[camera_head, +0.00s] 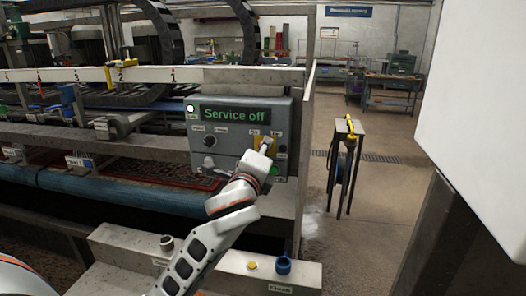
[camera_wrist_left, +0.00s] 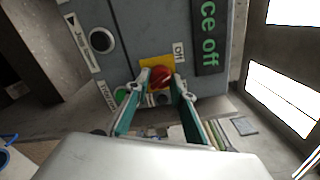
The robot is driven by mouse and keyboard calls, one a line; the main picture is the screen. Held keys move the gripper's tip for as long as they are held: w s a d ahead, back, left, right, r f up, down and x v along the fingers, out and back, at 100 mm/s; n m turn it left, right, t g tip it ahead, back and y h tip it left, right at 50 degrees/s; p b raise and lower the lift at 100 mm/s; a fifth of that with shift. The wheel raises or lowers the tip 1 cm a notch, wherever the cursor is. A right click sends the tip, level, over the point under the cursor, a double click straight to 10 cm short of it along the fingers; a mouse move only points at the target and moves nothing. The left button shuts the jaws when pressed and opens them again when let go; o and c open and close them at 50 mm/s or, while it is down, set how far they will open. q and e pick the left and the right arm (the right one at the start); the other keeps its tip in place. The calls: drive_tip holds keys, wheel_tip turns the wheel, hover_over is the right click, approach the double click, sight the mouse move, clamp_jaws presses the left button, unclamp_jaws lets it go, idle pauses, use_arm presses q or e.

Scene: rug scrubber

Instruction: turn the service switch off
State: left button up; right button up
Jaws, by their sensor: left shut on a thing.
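The grey control box (camera_head: 195,165) hangs on the front of the machine. Its display (camera_head: 235,114) reads "Service off" in green, and a lamp left of it is lit. The service switch is a red knob (camera_wrist_left: 160,75) on a yellow plate (camera_wrist_left: 151,62), which also shows in the head view (camera_head: 259,140). My left gripper (camera_wrist_left: 162,80) is shut on the red knob, one finger on each side. In the head view my left gripper (camera_head: 264,153) covers most of the switch. My right gripper is in neither view.
A black knob (camera_head: 209,141) sits left of the switch and a green button (camera_head: 274,170) below it. A low ledge below carries a blue cup-like piece (camera_head: 283,265) and a yellow button (camera_head: 252,265). Open floor and a small stand (camera_head: 347,150) are to the right.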

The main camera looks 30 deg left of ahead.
use_arm(q)
drive_tip(key=shift+n, duration=1.3)
drive_tip(key=shift+r, duration=0.1)
drive_tip(key=o, duration=1.1)
drive_tip(key=v, duration=0.7)
drive_tip(key=shift+s, duration=0.2)
